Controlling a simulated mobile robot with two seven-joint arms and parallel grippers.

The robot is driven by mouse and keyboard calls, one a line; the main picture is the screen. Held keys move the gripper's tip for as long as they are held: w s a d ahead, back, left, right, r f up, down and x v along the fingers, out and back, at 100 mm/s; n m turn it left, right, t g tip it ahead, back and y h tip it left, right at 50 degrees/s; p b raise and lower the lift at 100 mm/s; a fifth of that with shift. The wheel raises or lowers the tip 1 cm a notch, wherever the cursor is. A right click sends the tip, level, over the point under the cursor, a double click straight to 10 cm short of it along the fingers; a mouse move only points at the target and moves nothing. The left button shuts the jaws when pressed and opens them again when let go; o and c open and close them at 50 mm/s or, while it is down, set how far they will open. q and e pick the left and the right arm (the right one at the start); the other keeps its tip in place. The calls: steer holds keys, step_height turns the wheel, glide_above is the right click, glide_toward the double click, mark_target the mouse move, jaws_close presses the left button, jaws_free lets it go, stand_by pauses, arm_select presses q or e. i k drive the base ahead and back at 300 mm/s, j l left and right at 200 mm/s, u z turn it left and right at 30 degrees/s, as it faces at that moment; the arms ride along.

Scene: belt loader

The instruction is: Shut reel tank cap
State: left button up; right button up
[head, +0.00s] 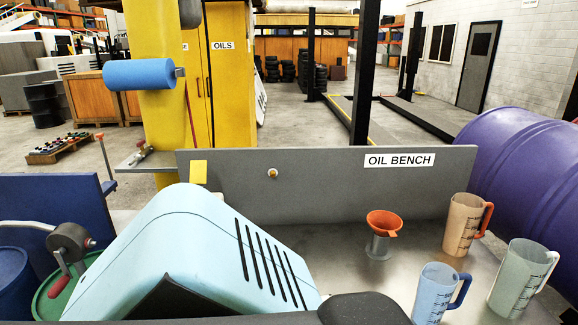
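I cannot pick out a reel tank or its cap in the head view. A small brass-coloured fitting (272,173) sits on the grey back panel of the oil bench (330,170), but I cannot tell that it belongs to a tank. Neither of my grippers is in view, so what they hold does not show.
An orange funnel (383,222) and measuring jugs in orange (462,225), blue (436,292) and grey-green (518,280) stand on the bench. A purple drum (525,185) lies at right. A crank (70,242) stands at left. A slotted light blue shell (200,245) blocks the lower left.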

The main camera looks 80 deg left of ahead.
mark_target(197, 169)
steer(key=z, duration=7.55)
steer(key=k+j+z, duration=0.45)
steer(key=i+l+u, duration=0.2)
steer(key=i+l, duration=0.4)
steer(key=l, duration=0.1)
